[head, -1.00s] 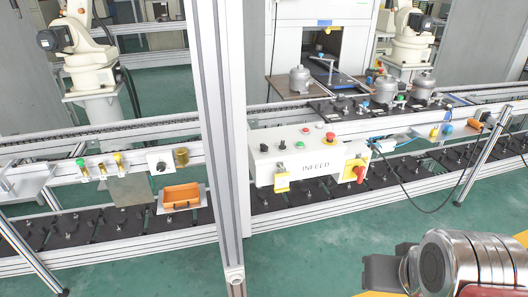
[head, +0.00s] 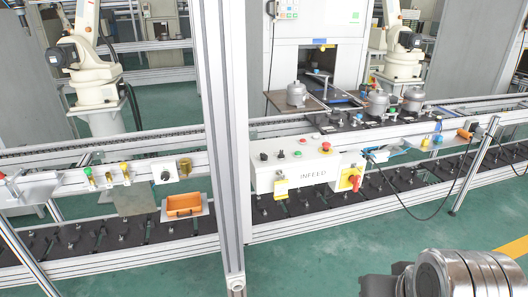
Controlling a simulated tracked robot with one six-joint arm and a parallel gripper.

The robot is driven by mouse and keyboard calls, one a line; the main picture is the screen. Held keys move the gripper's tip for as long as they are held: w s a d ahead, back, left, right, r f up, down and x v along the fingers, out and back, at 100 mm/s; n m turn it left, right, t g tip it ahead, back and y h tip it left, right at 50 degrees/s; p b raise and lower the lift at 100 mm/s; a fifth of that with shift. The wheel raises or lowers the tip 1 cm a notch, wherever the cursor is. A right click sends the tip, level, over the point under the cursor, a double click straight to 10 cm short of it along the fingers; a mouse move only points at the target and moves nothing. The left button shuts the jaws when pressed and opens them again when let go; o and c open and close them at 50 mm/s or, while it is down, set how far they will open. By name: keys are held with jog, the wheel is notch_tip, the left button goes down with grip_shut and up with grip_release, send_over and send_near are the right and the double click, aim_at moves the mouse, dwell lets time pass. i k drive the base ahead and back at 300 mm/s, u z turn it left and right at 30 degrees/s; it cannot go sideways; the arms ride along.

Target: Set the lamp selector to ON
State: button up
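Two black rotary knobs show in the head view, and I cannot read which is the lamp selector. One knob (head: 165,176) is on a small white plate on the left rail. The other knob (head: 264,156) is on top of the white INFEED box (head: 290,178). Their settings are too small to read. My gripper (head: 376,286) is at the bottom right, partly cut off by the frame edge, far from both knobs.
An aluminium post (head: 222,150) stands upright in front of the conveyor. An orange bin (head: 184,205) sits below the left rail. Green floor (head: 320,250) in front is clear.

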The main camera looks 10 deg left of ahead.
aim_at(264, 157)
jog(key=u, duration=0.8)
jog(key=i, duration=1)
